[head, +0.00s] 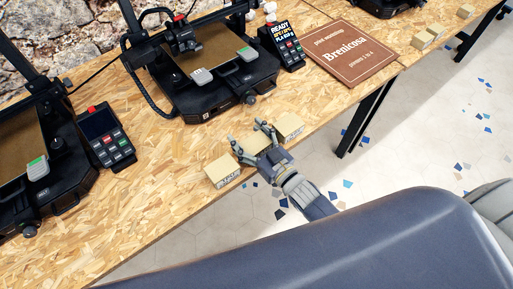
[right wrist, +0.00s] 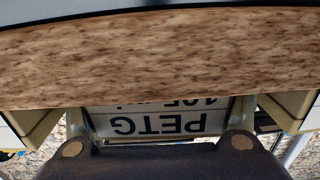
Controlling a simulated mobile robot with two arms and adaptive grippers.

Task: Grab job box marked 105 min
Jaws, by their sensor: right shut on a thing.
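My right gripper (head: 249,138) is at the front edge of the wooden table, with its fingers on either side of a small tan job box (head: 258,142). In the right wrist view this job box (right wrist: 160,124) sits between the fingers. Its label is upside down and reads PETG, with a partly cut-off line that looks like 105 min. The gripper is shut on it. A second tan box (head: 222,171) stands just left of the gripper and a third tan box (head: 290,125) just right. My left gripper is not in view.
A black printer (head: 215,95) stands behind the boxes, with a READY screen unit (head: 288,47) beside it. Another printer is at left with its control panel (head: 108,140). A brown Brenicosa board (head: 350,52) lies to the right. More boxes (head: 428,36) sit farther right.

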